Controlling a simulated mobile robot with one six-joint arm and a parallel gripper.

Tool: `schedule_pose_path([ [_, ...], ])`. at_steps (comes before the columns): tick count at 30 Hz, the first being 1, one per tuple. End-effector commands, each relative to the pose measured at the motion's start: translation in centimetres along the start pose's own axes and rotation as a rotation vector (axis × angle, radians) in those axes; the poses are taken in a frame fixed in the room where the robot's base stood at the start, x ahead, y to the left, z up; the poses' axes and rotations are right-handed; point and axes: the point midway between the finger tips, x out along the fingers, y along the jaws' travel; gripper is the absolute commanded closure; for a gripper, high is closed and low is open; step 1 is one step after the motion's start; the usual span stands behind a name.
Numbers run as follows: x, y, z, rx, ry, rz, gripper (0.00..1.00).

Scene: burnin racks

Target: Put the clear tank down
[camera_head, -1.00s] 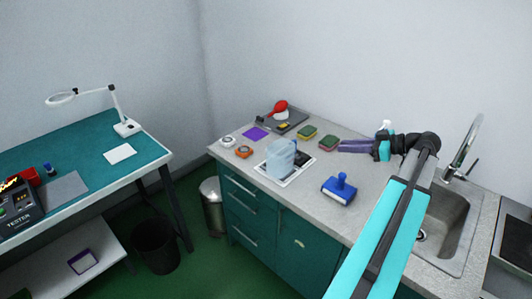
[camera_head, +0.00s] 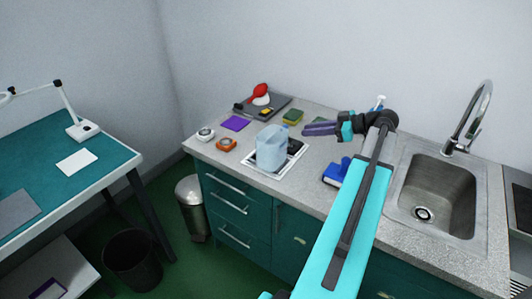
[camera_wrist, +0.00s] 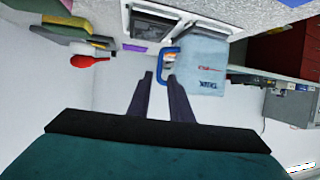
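The clear tank (camera_head: 271,149), pale blue and see-through, stands upright on a white-bordered dark mat (camera_head: 291,165) on the counter. My gripper (camera_head: 306,130) is above the counter, just right of the tank in the head view. In the wrist view its two dark fingers (camera_wrist: 160,77) are apart with nothing held between them. The tips point toward the handle; whether the right tip touches it I cannot tell.
Left on the counter are a purple pad (camera_head: 235,123), an orange roll (camera_head: 226,144) and a white roll (camera_head: 205,135). A blue tool (camera_head: 335,172) lies right of the tank. The sink (camera_head: 437,195) is at the right.

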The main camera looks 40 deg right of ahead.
Motion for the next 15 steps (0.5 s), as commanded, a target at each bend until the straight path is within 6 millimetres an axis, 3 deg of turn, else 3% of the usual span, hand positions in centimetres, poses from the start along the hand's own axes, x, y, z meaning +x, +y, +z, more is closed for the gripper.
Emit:
schedule_pose_path([
  [15, 1.07, -0.32, 0.14, -0.004, 0.000, -0.011, 0.81],
])
